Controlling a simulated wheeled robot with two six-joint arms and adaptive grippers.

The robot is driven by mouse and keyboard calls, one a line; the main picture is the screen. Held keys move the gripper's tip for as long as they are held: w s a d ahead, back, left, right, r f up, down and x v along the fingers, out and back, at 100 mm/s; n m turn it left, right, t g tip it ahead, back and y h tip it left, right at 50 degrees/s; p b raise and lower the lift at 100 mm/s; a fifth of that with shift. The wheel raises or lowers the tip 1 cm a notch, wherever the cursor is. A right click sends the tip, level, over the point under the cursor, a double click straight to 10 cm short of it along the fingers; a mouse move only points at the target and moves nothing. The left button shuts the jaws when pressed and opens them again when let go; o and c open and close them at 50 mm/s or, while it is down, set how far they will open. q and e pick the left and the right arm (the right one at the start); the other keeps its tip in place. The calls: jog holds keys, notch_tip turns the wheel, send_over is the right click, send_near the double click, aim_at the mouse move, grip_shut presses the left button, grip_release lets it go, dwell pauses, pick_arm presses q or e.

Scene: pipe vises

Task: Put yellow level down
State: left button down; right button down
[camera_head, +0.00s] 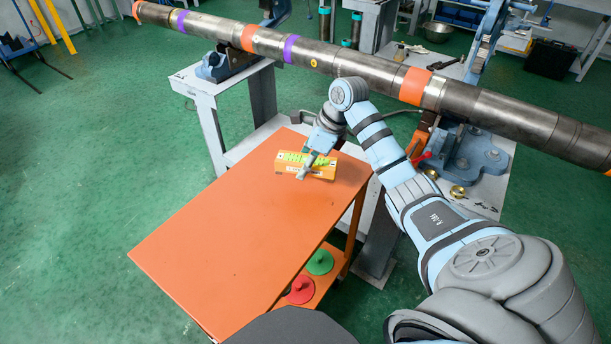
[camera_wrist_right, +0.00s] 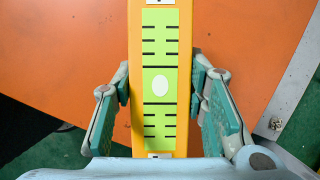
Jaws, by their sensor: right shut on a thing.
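The yellow level (camera_head: 325,167) has a yellow-orange body and a light green face with black marks. It is at the far right end of the orange table top (camera_head: 215,235). My right gripper (camera_head: 308,164) is above it and shut on it, with one finger on each long side. In the right wrist view the level (camera_wrist_right: 160,85) runs upright through the middle, between the two green-padded fingers (camera_wrist_right: 161,84). Whether its underside touches the table top cannot be told. My left gripper is not in view.
A long steel pipe (camera_head: 350,62) with orange and purple bands lies across blue vises behind the table. A red disc (camera_head: 299,290) and a green disc (camera_head: 320,262) sit on the table's lower shelf. The near and left table top is clear.

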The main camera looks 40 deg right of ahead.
aim_at(302, 185)
jog(key=shift+f+b, duration=0.35)
jog(key=shift+f, duration=2.05)
jog(key=shift+f, duration=0.2)
jog(key=shift+s+a+f+b, duration=0.1)
jog(key=shift+b, duration=0.2)
jog(key=c, duration=1.1)
grip_release()
jog(key=shift+s+a, duration=0.1)
jog(key=shift+s, duration=0.05)
jog(key=shift+o, duration=0.7)
jog(key=shift+w+f, duration=0.2)
jog(key=shift+r, duration=0.2)
jog(key=p+v, duration=0.2)
jog(key=v, duration=1)
jog(key=shift+r, duration=0.35)
